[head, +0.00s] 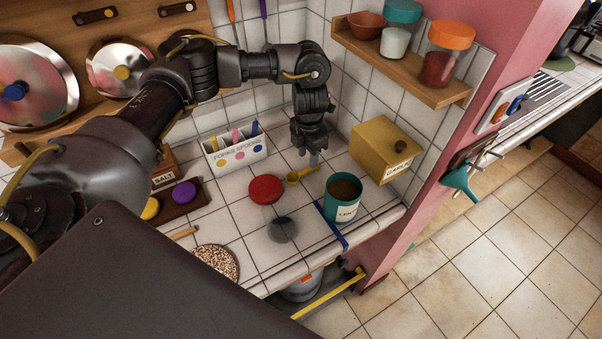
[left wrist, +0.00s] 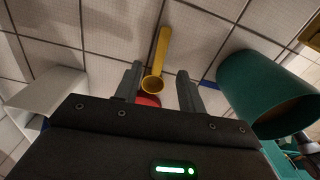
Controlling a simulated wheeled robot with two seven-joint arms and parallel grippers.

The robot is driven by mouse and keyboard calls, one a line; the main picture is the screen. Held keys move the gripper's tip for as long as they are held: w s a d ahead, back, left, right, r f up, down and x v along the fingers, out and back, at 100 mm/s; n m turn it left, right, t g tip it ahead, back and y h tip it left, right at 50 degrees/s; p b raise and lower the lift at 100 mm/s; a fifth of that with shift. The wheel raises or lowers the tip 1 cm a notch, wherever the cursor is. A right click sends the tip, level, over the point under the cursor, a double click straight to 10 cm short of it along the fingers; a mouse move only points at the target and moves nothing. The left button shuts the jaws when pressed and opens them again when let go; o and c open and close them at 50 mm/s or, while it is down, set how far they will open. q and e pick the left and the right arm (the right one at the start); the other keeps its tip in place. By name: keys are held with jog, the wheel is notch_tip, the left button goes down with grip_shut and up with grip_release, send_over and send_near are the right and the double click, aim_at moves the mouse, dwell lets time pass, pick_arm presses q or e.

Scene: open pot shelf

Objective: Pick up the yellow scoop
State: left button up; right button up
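The yellow scoop (head: 298,176) lies on the white tiled counter, between a round red lid (head: 265,189) and a teal canister (head: 338,208). My right gripper is not in view.
A yellow garlic box (head: 384,148) stands right of the gripper, against the wall. The forks and spoons holder (head: 235,154) stands behind on the left. A shelf (head: 400,68) with jars overhangs on the right. A blue strip (head: 331,226) lies near the canister.

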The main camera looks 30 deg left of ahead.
aim_at(306, 169)
pick_arm(q)
jog(key=shift+s+a+f, duration=0.1)
jog(key=shift+s+a, duration=0.05)
jog(key=shift+s, duration=0.1)
jog(key=shift+f, duration=0.2)
jog(key=shift+f+p, duration=0.45)
jog(key=shift+f, duration=1.95)
jog(key=shift+w, duration=0.1)
jog(key=shift+c, duration=0.4)
grip_shut()
